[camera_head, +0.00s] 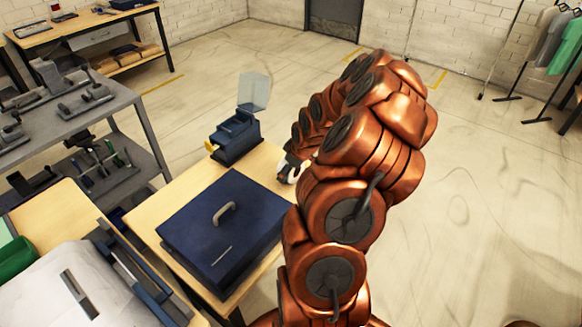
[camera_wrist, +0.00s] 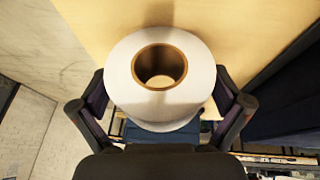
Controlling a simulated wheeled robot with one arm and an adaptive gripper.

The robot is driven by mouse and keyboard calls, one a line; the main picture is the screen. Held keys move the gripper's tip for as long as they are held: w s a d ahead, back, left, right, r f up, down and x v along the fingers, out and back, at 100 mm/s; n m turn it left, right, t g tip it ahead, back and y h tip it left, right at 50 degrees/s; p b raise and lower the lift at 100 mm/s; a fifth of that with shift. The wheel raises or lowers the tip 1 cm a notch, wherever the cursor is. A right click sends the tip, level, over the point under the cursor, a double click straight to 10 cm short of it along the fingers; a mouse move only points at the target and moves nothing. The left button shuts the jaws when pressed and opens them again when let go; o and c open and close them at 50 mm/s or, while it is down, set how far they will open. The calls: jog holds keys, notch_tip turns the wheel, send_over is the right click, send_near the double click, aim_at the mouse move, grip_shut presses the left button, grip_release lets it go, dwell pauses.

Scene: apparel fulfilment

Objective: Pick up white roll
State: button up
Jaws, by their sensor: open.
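The white roll (camera_wrist: 120,80) has a brown cardboard core, and its open end faces the wrist camera. It is at the pale wooden table top (camera_wrist: 250,25). My gripper (camera_wrist: 160,104) is open, with one dark finger on each side of the roll's near part. I cannot tell whether the fingers touch it. In the head view, a small white part of the roll (camera_head: 291,174) shows beside my gripper (camera_head: 284,163), at the table's right edge. My arm hides most of both there.
A dark blue box (camera_head: 185,225) with a handle lies on the same table (camera_head: 150,205). A small blue device (camera_head: 236,138) with a raised clear lid stands at the far end. A grey workbench (camera_head: 125,98) with tools is on the left. The floor at right is open.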

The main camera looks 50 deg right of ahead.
jog(key=c, duration=1)
jog(key=shift+r, duration=0.1)
